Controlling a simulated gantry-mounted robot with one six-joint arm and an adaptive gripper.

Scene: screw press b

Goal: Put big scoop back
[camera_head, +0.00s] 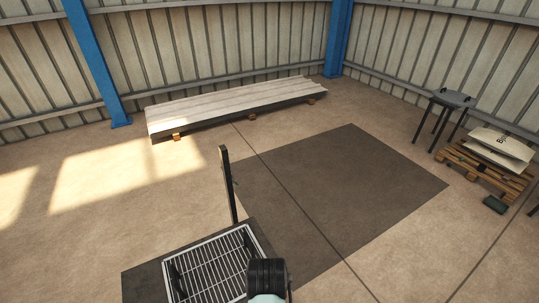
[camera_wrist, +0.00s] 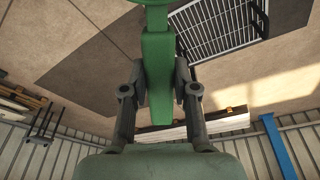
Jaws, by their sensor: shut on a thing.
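A green tool, which I take to be the big scoop (camera_wrist: 157,48), is in the wrist view, with a flat, straight handle running down the middle. A curved green part shows at the top edge, cut off by the frame, so I cannot see the whole bowl. My gripper (camera_wrist: 158,78) is shut on the handle, with one dark finger on each side. The scoop appears clear of the floor. In the head view neither the scoop nor the fingers can be made out; only a dark, round part of my arm shows at the bottom.
A wire grate (camera_head: 212,262) in a frame lies at bottom left, beside a dark upright post (camera_head: 228,187). Beyond are a dark floor patch (camera_head: 345,190), long stacked sheets (camera_head: 235,103), a stool (camera_head: 452,99) and a pallet (camera_head: 480,166) with bags. The open floor is mostly clear.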

